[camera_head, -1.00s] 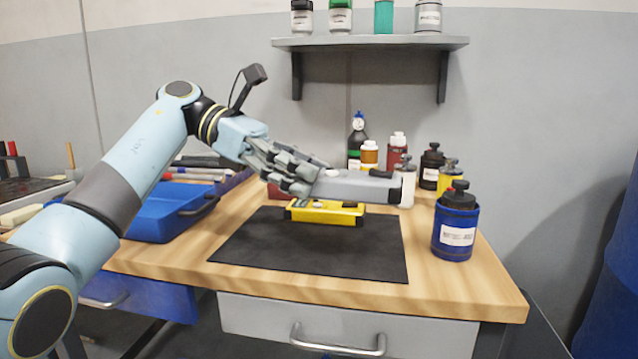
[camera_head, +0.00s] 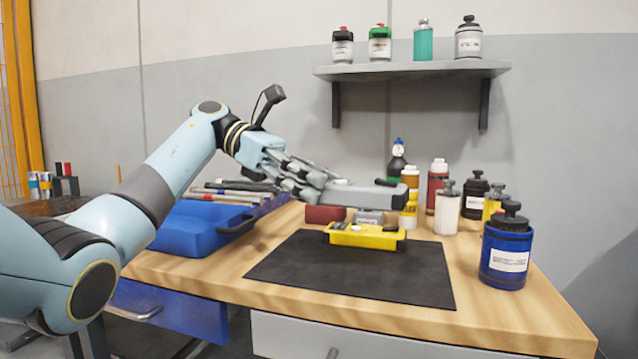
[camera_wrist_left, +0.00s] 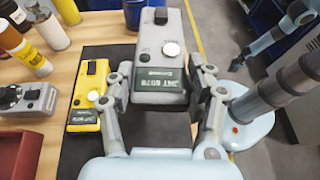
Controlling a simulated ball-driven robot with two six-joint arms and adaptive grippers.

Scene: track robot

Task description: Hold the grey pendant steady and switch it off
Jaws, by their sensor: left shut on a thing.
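My left gripper (camera_head: 312,185) is shut on the grey pendant (camera_head: 362,196), gripping its sides near one end. It holds the pendant level in the air above the back of the black mat, above and behind the yellow pendant (camera_head: 368,236). In the left wrist view, the grey pendant (camera_wrist_left: 158,45) shows a dark screen with pale letters, a round pale button and a black part at its far end. The fingers (camera_wrist_left: 163,80) press on both sides at the screen. A light blue arm shows at the upper right of the wrist view; the state of its gripper is unclear.
The black mat (camera_head: 340,278) lies on the wooden table, mostly bare. Another grey device (camera_head: 369,217) and a dark red box (camera_head: 325,214) stand behind it. Bottles and a blue pot (camera_head: 506,262) are at the right, a blue tray (camera_head: 190,228) at the left. A shelf (camera_head: 415,71) hangs above.

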